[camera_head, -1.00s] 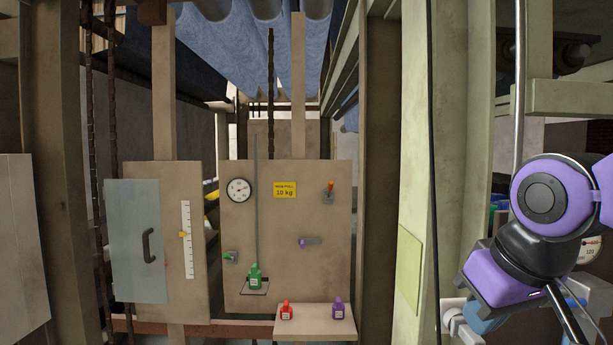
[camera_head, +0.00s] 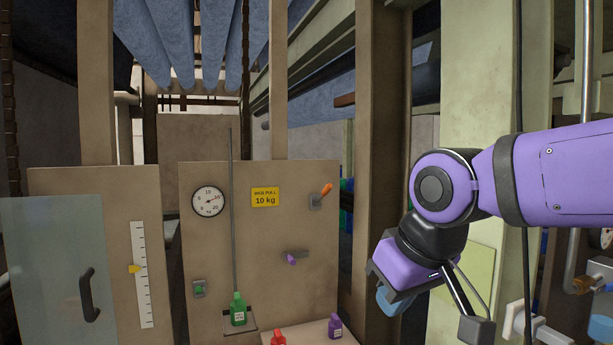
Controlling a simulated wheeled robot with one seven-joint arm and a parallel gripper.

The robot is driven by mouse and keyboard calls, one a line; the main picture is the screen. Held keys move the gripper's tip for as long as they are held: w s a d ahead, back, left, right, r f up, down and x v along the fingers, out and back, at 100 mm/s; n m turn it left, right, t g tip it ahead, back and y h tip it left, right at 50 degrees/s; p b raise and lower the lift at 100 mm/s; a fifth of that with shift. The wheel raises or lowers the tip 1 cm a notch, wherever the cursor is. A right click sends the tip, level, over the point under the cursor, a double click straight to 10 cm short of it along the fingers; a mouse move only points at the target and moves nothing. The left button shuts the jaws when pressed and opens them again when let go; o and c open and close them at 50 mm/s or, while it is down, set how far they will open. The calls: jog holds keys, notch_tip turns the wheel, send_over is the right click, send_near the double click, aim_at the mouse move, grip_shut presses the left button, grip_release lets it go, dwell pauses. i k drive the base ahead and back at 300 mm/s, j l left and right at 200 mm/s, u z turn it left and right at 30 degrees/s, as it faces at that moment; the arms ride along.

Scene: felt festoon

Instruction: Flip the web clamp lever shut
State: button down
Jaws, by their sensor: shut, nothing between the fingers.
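A tan panel (camera_head: 265,225) stands ahead with several small fittings, and no label names the clamp. An orange-handled lever (camera_head: 326,190) on a grey mount sits at its upper right, tilted up to the right. I cannot tell which is the web clamp lever. My gripper (camera_head: 393,302), with blue fingers partly hidden by the wrist, is shut and empty. It is right of the panel in the picture, apart from all levers.
A dial gauge (camera_head: 208,201) and a yellow 10 kg sign (camera_head: 265,197) are on the panel. Red (camera_head: 278,338) and purple (camera_head: 335,326) weights stand on a shelf. A brown post (camera_head: 382,170) stands behind my wrist.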

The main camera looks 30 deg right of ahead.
aim_at(327, 189)
jog(key=i+j+z, duration=0.1)
jog(key=i, duration=0.65)
jog(key=i+j, duration=0.1)
jog(key=i, duration=0.65)
jog(key=z, duration=0.05)
